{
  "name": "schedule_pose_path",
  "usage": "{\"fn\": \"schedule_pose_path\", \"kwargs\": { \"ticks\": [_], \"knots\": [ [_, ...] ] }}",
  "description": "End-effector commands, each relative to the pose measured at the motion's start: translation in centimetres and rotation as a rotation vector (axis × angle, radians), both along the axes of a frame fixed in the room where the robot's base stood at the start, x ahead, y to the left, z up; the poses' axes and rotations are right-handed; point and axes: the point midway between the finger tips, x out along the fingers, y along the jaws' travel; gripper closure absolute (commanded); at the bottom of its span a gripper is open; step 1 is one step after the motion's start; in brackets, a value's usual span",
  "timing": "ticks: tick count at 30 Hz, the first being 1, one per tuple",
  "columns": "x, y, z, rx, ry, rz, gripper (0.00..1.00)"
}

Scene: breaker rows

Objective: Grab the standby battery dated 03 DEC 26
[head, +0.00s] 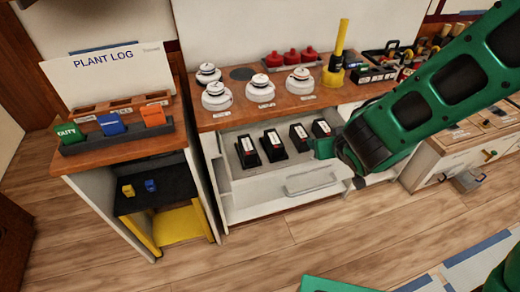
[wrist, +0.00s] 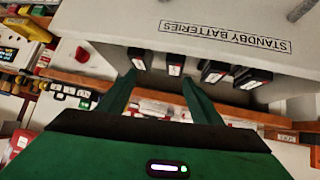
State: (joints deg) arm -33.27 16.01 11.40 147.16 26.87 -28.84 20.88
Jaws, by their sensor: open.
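Several black standby batteries with white and red labels stand in a row in an open drawer in the head view: a leftmost one (head: 247,151), a second (head: 273,146), a third (head: 300,138) and a rightmost one (head: 322,128). Their dates are too small to read. My gripper (head: 322,148) is at the right end of the row, overlapping it in the picture.
The drawer (head: 310,182) has a bar handle. The wooden counter (head: 235,114) above holds white detectors (head: 260,90), red items (head: 291,57) and a yellow post (head: 341,45). A plant log stand (head: 110,75) is left. The floor (head: 300,240) in front is clear.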

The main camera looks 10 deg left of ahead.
Motion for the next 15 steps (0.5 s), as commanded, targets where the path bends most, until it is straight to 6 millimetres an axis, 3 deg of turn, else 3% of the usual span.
{"fn": "schedule_pose_path", "kwargs": {
  "ticks": [1, 3, 6, 11, 15],
  "knots": [
    [-1.4, 3.7, -1.0, 0.025, -0.018, 0.083, 0.41],
    [-3.0, 8.0, -1.6, 0.073, -0.05, 0.176, 0.41],
    [-5.5, 12.5, -2.1, 0.133, -0.079, 0.278, 0.41],
    [-7.8, 16.1, -2.4, 0.19, -0.099, 0.362, 0.41],
    [-7.2, 17.4, -3.1, 0.2, -0.104, 0.374, 0.41]
  ]
}}
